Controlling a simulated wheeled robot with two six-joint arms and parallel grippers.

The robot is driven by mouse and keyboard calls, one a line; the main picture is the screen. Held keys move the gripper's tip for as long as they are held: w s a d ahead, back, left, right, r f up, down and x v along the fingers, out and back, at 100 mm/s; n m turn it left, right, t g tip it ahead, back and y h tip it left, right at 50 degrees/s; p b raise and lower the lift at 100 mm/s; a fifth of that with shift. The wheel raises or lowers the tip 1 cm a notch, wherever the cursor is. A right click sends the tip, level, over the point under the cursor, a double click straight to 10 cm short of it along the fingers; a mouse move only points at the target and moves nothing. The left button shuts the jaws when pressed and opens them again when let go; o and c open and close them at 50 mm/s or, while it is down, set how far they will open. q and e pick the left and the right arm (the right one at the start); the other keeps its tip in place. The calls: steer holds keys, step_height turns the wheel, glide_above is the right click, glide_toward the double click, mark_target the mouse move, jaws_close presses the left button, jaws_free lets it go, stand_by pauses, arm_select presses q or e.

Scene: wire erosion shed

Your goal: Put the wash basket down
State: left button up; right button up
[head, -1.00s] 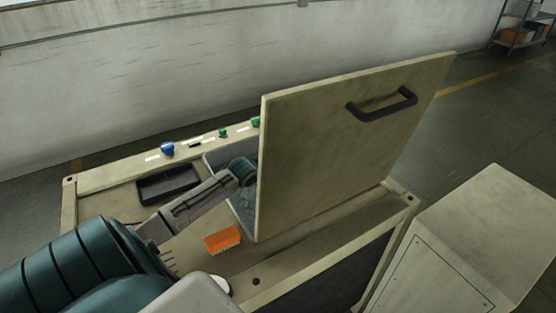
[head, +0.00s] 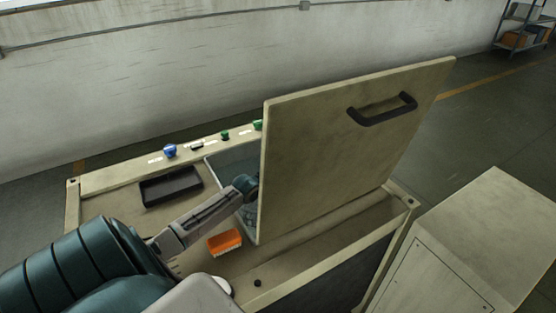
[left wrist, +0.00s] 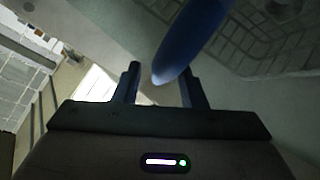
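My left arm reaches into an open grey tank (head: 232,160) in the bench top, and its hand is hidden behind the raised beige lid (head: 350,150). In the left wrist view my left gripper (left wrist: 160,88) has its two dark fingers apart. The rounded tip of a long blue piece (left wrist: 188,42) shows between and beyond them, with no clear contact. I cannot tell whether it is part of the wash basket. A grid pattern (left wrist: 285,20) shows dimly at the upper right; I cannot tell whether it is the basket. My right gripper is in neither view.
An orange brush (head: 225,242) lies on the bench just left of the lid. A black tray (head: 171,186) stands further back. Blue and green knobs (head: 170,150) line the back rail. A beige cabinet (head: 470,240) stands at the right.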

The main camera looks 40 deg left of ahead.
arm_select(q)
steer(key=shift+s, duration=0.1)
steer(key=p+v, duration=0.1)
steer(key=v, duration=1)
steer(key=shift+s+r, duration=0.25)
steer(key=shift+s, duration=0.05)
stand_by(1.1)
